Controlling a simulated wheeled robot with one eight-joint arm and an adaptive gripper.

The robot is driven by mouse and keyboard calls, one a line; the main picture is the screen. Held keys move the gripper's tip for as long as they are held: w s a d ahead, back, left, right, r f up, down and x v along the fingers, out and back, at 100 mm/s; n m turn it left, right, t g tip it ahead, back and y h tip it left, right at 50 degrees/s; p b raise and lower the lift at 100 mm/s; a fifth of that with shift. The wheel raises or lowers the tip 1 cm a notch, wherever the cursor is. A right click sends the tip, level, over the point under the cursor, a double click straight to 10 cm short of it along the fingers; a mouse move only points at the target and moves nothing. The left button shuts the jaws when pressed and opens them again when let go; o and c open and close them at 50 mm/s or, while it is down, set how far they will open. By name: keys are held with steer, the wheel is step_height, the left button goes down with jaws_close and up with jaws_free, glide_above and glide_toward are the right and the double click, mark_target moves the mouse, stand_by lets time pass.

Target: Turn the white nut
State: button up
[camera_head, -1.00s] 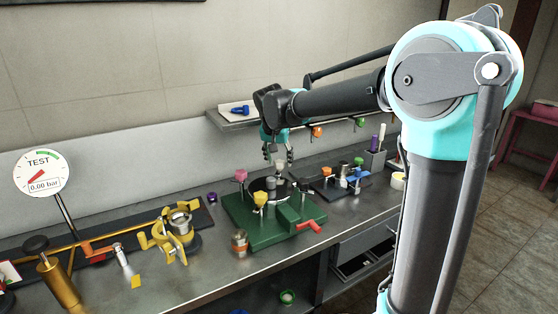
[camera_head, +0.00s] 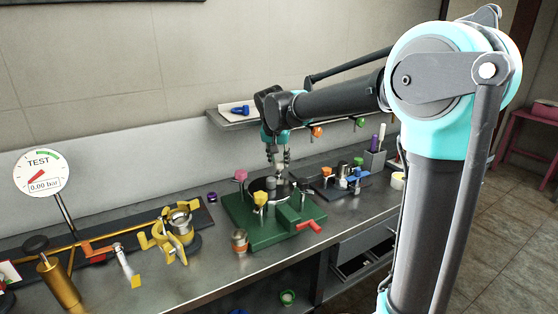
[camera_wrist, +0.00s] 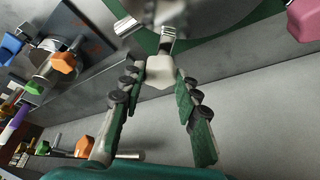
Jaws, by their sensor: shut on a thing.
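The white nut (camera_wrist: 158,74) sits on a threaded metal stud (camera_wrist: 167,40) in the wrist view. My gripper (camera_wrist: 160,78) is shut on the nut, with one finger on each side of it. In the head view my gripper (camera_head: 279,157) points down over the back of the green fixture (camera_head: 262,238); the nut is small and mostly hidden there by the fingers. A yellow knob (camera_head: 260,198) and a pink knob (camera_head: 240,174) stand on the same fixture.
A red handle (camera_head: 309,226) sticks out at the fixture's front right. A small block with coloured knobs (camera_head: 340,183) stands to the right. A yellow clamp (camera_head: 172,240) and a test gauge (camera_head: 40,174) are to the left. A wall shelf (camera_head: 236,119) is behind my gripper.

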steer(key=n+y, duration=0.1)
steer(key=n, duration=0.1)
steer(key=n+y, duration=0.1)
steer(key=n, duration=0.1)
steer(key=shift+d+n, duration=0.2)
steer(key=shift+n, duration=0.2)
steer(key=n+y, duration=0.1)
steer(key=n, duration=0.1)
steer(key=n+g, duration=0.1)
steer(key=n, duration=0.2)
steer(key=shift+w+d+y, duration=0.1)
steer(key=shift+y, duration=0.3)
steer(key=n, duration=0.3)
steer(key=n+g+y, duration=0.1)
steer(key=n, duration=0.1)
steer(key=shift+w+n+g, duration=0.15)
steer(key=shift+n+g, duration=0.15)
steer(key=shift+n, duration=0.1)
steer(key=shift+w+n+g+y, duration=0.15)
steer(key=shift+n+g, duration=0.3)
steer(key=shift+n, duration=0.7)
steer(key=shift+s+n+g+y, duration=0.15)
steer(key=shift+n+g, duration=0.3)
steer(key=shift+n, duration=0.7)
steer(key=o, duration=1.1)
steer(key=shift+o, duration=0.2)
